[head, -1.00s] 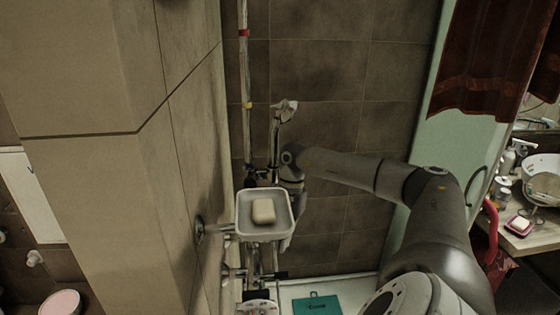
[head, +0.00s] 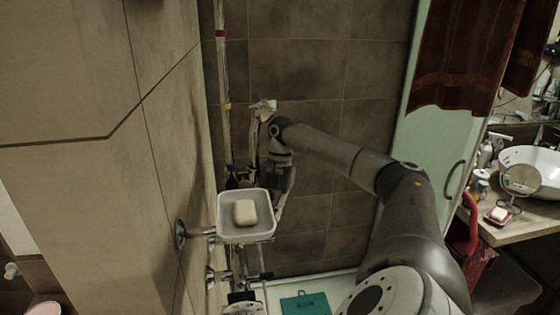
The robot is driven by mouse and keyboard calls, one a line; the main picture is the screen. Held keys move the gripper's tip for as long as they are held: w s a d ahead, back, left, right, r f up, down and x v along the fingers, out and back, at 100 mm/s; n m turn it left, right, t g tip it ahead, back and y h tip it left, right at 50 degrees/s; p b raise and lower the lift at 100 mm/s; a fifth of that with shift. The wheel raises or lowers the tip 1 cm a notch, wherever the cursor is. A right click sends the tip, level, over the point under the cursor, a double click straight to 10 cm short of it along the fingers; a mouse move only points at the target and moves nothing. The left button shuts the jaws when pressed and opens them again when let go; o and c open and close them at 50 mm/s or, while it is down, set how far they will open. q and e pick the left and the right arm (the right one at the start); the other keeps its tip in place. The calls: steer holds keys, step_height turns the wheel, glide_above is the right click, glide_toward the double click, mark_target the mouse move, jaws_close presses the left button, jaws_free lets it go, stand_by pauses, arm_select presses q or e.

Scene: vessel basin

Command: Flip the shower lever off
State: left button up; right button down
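A metal shower fitting (head: 226,275) comes out of the tiled wall below the soap dish, with a short dark handle-like part (head: 264,276) at its right. I cannot tell for certain whether this part is the shower lever or how it is set. My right gripper (head: 279,207) points down just right of and behind the soap dish, above the fitting and apart from it. Its fingertips are partly hidden by the dish, so its opening is unclear. My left gripper is not in view.
A white soap dish (head: 224,231) on a wall bracket holds a bar of soap (head: 245,212). Vertical pipes (head: 225,125) and a hand shower (head: 263,106) stand close to my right wrist. A teal item (head: 305,305) lies in the white tray (head: 340,285) below. A green panel (head: 440,140) stands at the right.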

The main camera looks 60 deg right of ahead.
steer(key=w+d, duration=0.2)
steer(key=d, duration=0.6)
steer(key=shift+d+f, duration=0.1)
steer(key=shift+d, duration=0.05)
stand_by(0.6)
